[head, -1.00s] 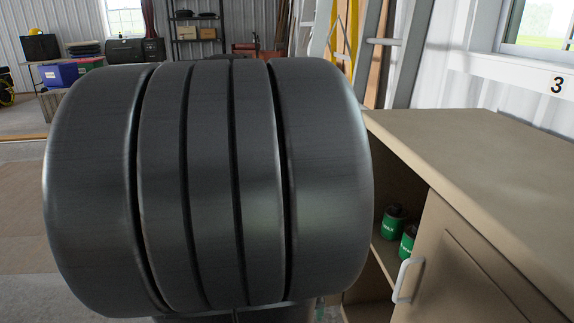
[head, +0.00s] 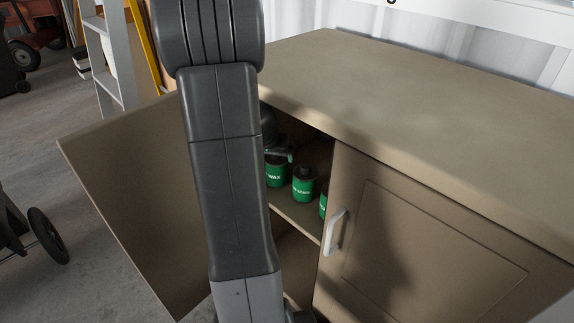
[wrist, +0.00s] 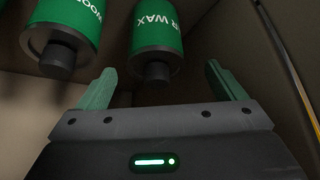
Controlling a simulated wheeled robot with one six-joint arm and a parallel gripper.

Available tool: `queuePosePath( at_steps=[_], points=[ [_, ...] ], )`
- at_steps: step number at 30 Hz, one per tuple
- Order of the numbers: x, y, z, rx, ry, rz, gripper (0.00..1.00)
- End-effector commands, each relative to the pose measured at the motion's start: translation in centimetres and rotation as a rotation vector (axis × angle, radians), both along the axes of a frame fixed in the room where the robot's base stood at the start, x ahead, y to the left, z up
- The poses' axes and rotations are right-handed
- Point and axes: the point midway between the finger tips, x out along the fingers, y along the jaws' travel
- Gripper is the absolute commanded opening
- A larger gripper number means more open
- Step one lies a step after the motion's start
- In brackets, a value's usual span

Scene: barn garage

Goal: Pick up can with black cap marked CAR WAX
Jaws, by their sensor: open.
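The green can marked WAX (head: 275,174) stands on the cabinet shelf, partly hidden behind my arm in the head view. In the wrist view the same can (wrist: 157,32) reads "R WAX", with its black cap (wrist: 157,72) pointing down the picture. My gripper (wrist: 160,68) is open, with one green finger on each side of the cap's line. Nothing is visibly held. In the head view my gripper (head: 280,153) is inside the cabinet at the can's top; contact cannot be told.
A similar green can marked WOOD (wrist: 65,28) stands beside it in the wrist view. The head view shows a STAIN can (head: 303,187) and part of another (head: 323,205). The cabinet's left door (head: 125,190) is open; the right door (head: 440,245) is shut. The countertop (head: 400,95) overhangs the shelf.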

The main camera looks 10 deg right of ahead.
Motion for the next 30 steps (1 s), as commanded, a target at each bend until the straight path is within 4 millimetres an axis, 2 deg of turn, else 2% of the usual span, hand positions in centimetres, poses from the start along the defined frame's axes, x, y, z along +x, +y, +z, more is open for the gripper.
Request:
queuePosePath(
  at_steps=[15, 25, 26, 30],
  points=[
    [3.1, -2.0, -5.5, 0.0, 0.003, -0.001, 0.9],
    [3.5, -2.2, -6.0, -0.001, 0.002, 0.001, 0.9],
    [3.5, -2.2, -6.0, -0.001, 0.002, 0.001, 0.88],
    [3.5, -2.2, -6.0, 0.0, 0.001, 0.001, 0.6]
  ],
)
